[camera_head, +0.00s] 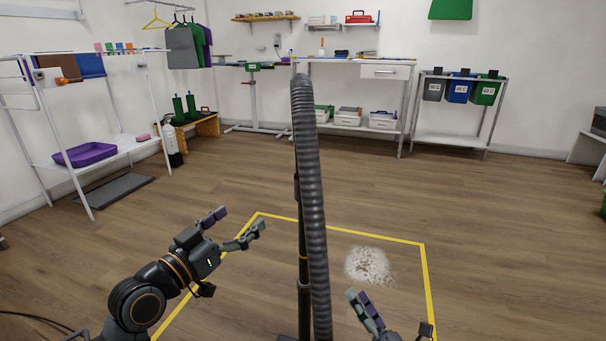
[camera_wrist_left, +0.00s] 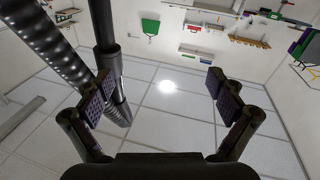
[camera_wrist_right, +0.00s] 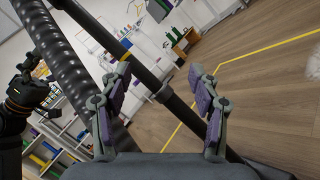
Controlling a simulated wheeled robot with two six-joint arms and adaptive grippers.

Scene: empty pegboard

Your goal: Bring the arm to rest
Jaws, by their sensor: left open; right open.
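My left gripper (camera_head: 240,226) is open and empty at the lower left of the head view, raised over the yellow-lined floor area. In the left wrist view my left gripper (camera_wrist_left: 157,98) has its fingers wide apart with nothing between them. My right gripper (camera_head: 392,315) is at the bottom right of the head view, partly cut off by the frame's lower edge. In the right wrist view my right gripper (camera_wrist_right: 160,95) is open; a dark pole (camera_wrist_right: 150,82) shows between its fingers, and I cannot tell how near it is.
A ribbed hose stands upright between my arms in the head view. A yellow line (camera_head: 340,231) bounds the floor area, with a pale spill (camera_head: 368,265) inside. A shelf (camera_head: 130,146) with a purple tray (camera_head: 86,154) stands left; a workbench (camera_head: 345,67) and bins (camera_head: 458,90) stand behind.

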